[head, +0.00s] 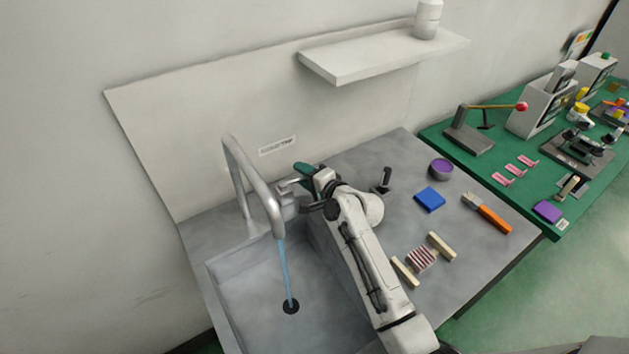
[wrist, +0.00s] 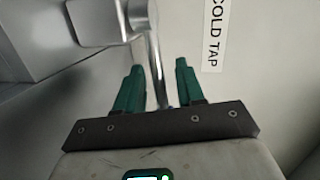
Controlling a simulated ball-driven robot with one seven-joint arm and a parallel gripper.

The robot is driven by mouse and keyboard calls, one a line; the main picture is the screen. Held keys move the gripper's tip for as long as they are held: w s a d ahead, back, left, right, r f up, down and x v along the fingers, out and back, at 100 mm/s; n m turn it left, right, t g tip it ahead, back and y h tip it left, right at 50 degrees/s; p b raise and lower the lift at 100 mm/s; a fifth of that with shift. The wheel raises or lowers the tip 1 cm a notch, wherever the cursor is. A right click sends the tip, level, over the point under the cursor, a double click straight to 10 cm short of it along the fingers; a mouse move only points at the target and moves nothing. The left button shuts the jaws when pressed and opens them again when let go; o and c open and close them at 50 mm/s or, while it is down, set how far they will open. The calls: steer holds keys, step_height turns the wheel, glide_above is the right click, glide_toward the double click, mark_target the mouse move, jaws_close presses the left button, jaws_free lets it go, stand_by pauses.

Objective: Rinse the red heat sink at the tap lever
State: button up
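The red heat sink (head: 421,258), a small block striped dark red and pale, lies on the grey counter between two cream bars. The tap (head: 262,190) arches over the sink (head: 225,290), and a blue water stream (head: 286,270) runs from it to the drain. My gripper (head: 304,172) is at the tap's right side. In the wrist view its green fingers (wrist: 157,85) stand apart, with the metal tap lever (wrist: 156,60) between them. Gaps show beside the lever. The gripper is open and holds nothing; my arm hides part of the sink's right side.
Cream bars (head: 440,246), a blue block (head: 430,199), a purple-topped round pot (head: 441,169) and an orange-handled tool (head: 488,214) lie on the counter right of my arm. A shelf (head: 375,55) juts from the wall. A green bench (head: 480,165) stands at right. A "COLD TAP" label (wrist: 215,35) is near.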

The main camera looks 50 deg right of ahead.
steer(key=b+v, duration=0.1)
steer(key=v, duration=0.9)
steer(key=shift+s, duration=0.1)
stand_by(0.3)
